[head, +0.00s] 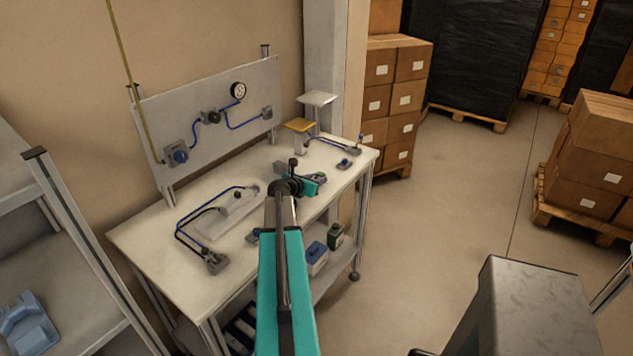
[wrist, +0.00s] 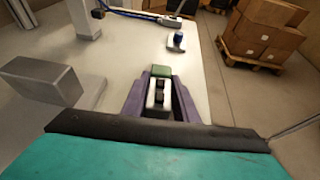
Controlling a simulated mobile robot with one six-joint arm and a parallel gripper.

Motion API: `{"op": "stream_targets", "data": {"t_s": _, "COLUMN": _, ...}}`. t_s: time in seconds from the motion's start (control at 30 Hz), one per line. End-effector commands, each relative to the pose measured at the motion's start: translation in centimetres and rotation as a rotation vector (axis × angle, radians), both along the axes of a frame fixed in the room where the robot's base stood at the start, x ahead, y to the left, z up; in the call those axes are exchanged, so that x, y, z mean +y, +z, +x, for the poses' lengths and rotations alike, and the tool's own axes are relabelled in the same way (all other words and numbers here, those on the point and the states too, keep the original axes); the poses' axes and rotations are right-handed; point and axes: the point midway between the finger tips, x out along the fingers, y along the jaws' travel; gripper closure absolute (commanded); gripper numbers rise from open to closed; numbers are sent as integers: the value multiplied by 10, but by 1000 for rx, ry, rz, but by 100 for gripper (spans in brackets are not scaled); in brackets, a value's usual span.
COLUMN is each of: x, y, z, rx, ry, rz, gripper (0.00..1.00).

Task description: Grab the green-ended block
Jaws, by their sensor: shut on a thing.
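The green-ended block (wrist: 161,71) sits between the purple fingers of my gripper (wrist: 159,98) in the wrist view. Its green end points away from my wrist, and a pale body with dark parts shows behind it. The fingers are shut on its sides. In the head view my gripper (head: 318,180) is over the right part of the white workbench (head: 150,235). My arm and gripper largely cover the block there. I cannot tell whether the block touches the bench top.
A grey block (wrist: 48,78) stands left of my gripper in the wrist view. A blue-knobbed fitting (wrist: 177,42) lies ahead.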

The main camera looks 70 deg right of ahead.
Motion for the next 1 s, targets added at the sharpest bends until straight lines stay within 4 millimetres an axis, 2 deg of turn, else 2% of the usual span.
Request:
{"op": "stream_targets", "data": {"t_s": 0.33, "x": 0, "y": 9, "z": 0, "rx": -1, "ry": 0, "rz": -2, "gripper": 100}}
{"op": "stream_targets", "data": {"t_s": 0.63, "x": 0, "y": 36, "z": 0, "rx": -1, "ry": -2, "rz": -3, "gripper": 100}}
{"op": "stream_targets", "data": {"t_s": 1.0, "x": 36, "y": 39, "z": -31, "rx": 1, "ry": -1, "rz": -2, "gripper": 100}}
